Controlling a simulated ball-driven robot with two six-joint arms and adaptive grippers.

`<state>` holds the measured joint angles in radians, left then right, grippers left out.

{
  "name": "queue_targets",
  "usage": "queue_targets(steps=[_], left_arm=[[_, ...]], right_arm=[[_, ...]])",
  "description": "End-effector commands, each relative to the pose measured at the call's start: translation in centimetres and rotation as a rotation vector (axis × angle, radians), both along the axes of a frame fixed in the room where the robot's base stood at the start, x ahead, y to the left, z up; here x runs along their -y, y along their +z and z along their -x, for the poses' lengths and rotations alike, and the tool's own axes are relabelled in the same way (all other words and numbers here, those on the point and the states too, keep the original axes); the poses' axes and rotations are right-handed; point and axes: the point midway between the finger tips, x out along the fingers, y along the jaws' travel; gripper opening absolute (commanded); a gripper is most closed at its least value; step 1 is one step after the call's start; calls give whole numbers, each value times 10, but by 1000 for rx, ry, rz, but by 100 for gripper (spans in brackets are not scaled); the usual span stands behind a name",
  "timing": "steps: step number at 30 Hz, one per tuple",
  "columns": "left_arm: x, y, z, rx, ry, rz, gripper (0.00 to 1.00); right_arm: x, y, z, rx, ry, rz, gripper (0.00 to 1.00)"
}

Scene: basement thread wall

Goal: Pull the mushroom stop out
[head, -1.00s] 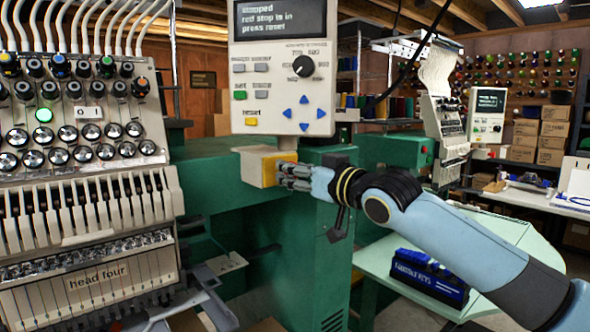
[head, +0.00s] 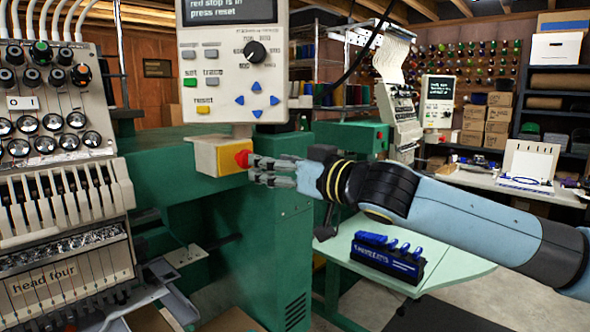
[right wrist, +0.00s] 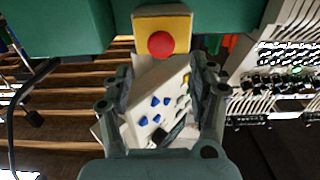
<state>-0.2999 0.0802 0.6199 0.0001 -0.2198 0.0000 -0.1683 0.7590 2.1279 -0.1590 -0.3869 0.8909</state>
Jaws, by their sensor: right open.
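The mushroom stop (head: 242,159) is a red knob on the yellow face of a small box (head: 207,158) under the control panel. In the right wrist view the red stop (right wrist: 161,44) shows round and whole, beyond my open fingers. My right gripper (head: 254,172) points left at the stop in the head view, its fingertips close beside the knob. In the right wrist view my right gripper (right wrist: 162,84) has its fingers spread with nothing held between them. Whether a fingertip touches the knob, I cannot tell. My left gripper is not in view.
The control panel (head: 232,60) hangs just above the stop; its screen reads "red stop is in press reset". It has a yellow reset button (head: 204,110). The embroidery head (head: 60,150) stands left.

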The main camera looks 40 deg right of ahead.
Motion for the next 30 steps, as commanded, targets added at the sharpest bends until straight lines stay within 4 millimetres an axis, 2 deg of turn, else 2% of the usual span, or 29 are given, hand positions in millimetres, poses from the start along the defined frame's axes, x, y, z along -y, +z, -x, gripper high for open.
queue_targets(steps=[6,13,19,30], left_arm=[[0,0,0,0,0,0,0],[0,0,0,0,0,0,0],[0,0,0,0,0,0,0],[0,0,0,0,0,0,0]], right_arm=[[1,-1,27,-3,4,8,59],[4,-2,47,-6,-1,6,59],[4,0,53,0,2,-1,59],[4,0,53,2,2,-4,59]])
